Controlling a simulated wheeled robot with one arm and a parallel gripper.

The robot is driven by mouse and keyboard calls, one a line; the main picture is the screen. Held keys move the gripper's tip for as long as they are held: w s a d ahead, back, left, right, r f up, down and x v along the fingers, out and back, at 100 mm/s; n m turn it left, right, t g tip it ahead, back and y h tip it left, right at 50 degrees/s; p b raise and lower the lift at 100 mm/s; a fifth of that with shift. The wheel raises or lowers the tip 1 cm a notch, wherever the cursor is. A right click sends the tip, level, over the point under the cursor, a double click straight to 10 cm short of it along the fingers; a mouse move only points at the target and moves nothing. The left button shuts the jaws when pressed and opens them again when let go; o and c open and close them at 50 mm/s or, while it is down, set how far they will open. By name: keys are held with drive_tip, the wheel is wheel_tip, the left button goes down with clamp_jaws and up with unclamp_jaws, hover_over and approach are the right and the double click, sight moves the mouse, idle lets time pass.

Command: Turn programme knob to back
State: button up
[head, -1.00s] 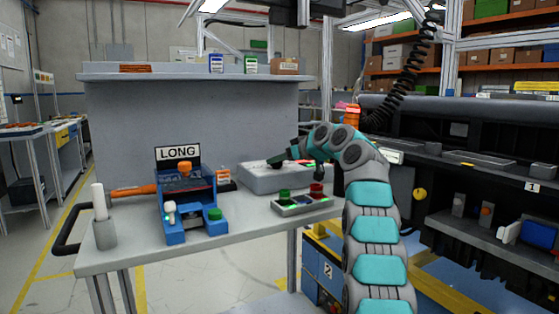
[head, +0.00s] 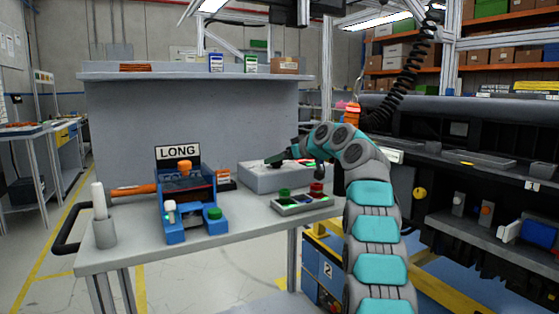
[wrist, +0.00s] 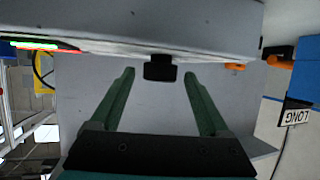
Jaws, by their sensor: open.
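The knob (wrist: 159,68) is a small black block on the face of a light grey box in the wrist view. My gripper (wrist: 160,75) is open, with one green finger on each side of the knob and a visible gap to both. I cannot tell how far the fingertips reach along it. In the head view the grey box (head: 275,180) stands on the bench, with my gripper (head: 276,158) at its top. The knob cannot be made out there, as my gripper and wrist cover that area.
A small panel with green and red buttons (head: 300,202) sits in front of the box. A blue fixture (head: 190,205) with a LONG sign (head: 178,153) stands to its left. A grey back panel (head: 190,125) rises behind.

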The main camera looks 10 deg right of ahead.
drive_tip(key=b+v, duration=0.3)
drive_tip(key=v, duration=0.4)
drive_tip(key=shift+s+d, duration=0.15)
drive_tip(key=shift+s, duration=0.1)
